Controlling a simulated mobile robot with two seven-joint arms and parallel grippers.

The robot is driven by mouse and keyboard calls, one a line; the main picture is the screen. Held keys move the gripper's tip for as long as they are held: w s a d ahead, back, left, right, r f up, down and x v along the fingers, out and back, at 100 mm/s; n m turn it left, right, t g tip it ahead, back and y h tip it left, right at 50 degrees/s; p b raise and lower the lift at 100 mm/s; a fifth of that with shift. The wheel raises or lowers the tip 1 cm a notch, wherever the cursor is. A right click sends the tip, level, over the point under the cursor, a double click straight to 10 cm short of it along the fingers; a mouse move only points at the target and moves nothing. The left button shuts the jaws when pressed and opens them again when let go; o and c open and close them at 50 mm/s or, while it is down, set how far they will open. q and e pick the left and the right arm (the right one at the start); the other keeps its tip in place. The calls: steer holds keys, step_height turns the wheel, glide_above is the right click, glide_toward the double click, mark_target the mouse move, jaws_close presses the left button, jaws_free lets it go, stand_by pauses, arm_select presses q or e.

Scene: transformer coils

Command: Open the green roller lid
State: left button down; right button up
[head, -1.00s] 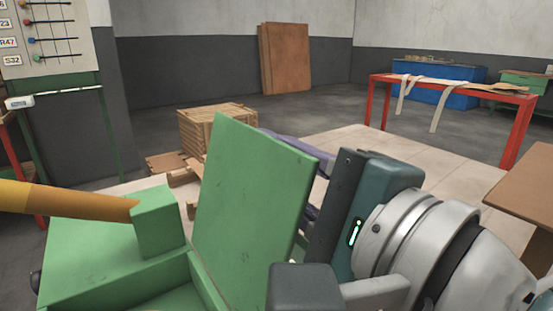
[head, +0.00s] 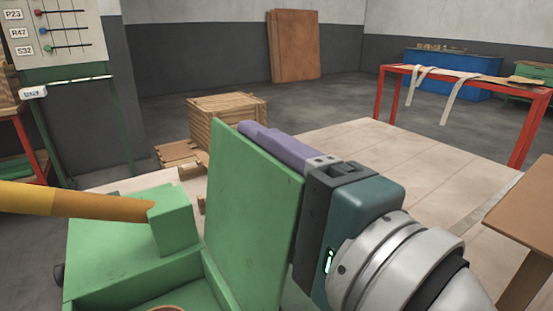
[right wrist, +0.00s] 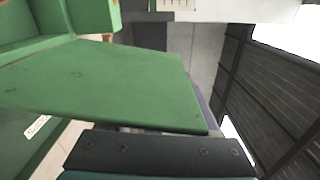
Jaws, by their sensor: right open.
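The green roller lid (head: 250,205) stands raised, nearly upright, at the right edge of the green roller box (head: 120,245). The box's opening shows at the bottom of the head view, with a bit of something brown inside. My right gripper (head: 290,150) is at the far right side of the lid. Its purple finger shows just behind the lid's top edge; the other fingertip is hidden. The lid's green face (right wrist: 110,85) fills much of the right wrist view, close to the gripper's dark body. My left gripper is not in view.
An orange-yellow bar (head: 75,203) runs from the left to a green block on the box. Wooden crates (head: 228,122) stand on the floor behind the lid. A red-framed table (head: 450,80) is at the back right, and a brown tabletop (head: 520,205) at the right edge.

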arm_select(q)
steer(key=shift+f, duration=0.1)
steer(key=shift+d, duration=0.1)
arm_select(e)
steer(key=v, duration=1)
